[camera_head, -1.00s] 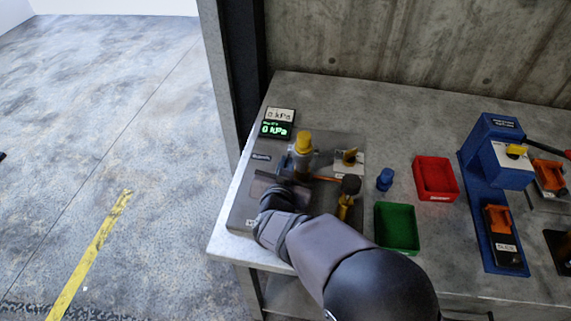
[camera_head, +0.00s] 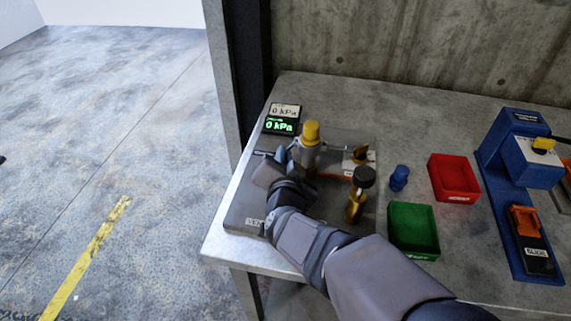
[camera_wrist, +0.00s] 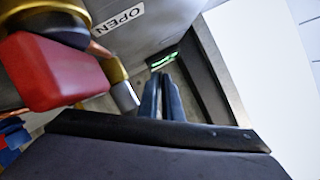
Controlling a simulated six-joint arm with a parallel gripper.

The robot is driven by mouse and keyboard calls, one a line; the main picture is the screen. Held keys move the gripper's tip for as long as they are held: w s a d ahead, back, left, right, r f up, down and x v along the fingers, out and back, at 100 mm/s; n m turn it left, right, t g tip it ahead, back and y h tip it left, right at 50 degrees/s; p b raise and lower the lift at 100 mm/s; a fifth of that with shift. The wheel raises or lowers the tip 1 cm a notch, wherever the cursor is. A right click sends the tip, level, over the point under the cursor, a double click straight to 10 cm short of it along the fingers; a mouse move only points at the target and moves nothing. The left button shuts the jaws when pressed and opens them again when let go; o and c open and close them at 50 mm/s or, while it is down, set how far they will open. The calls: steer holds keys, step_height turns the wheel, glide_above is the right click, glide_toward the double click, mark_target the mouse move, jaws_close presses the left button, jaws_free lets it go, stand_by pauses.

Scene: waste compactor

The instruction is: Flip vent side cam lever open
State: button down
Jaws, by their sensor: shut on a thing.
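The grey coupling with a yellow cap (camera_head: 310,138) stands upright at the back of the dark base plate (camera_head: 246,211). My gripper (camera_head: 284,157) is at its left side, low against it. In the wrist view its two dark fingers (camera_wrist: 161,98) are nearly together, with a thin gap. They appear shut on the vent side cam lever, which the fingers mostly hide. A grey cylindrical end (camera_wrist: 124,97) is just left of the fingers. A label reading OPEN (camera_wrist: 118,19) is above them. The lever's exact angle cannot be told.
A red block (camera_wrist: 50,72) is close at left in the wrist view. The pressure display (camera_head: 281,119) reads 0 kPa. A black-knobbed brass valve (camera_head: 358,194), blue knob (camera_head: 399,178), green bin (camera_head: 413,229) and red bin (camera_head: 454,178) stand to the right.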

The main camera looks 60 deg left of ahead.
steer(key=c, duration=2.2)
jaws_free()
steer(key=shift+v, duration=3.7)
steer(key=shift+o, duration=0.5)
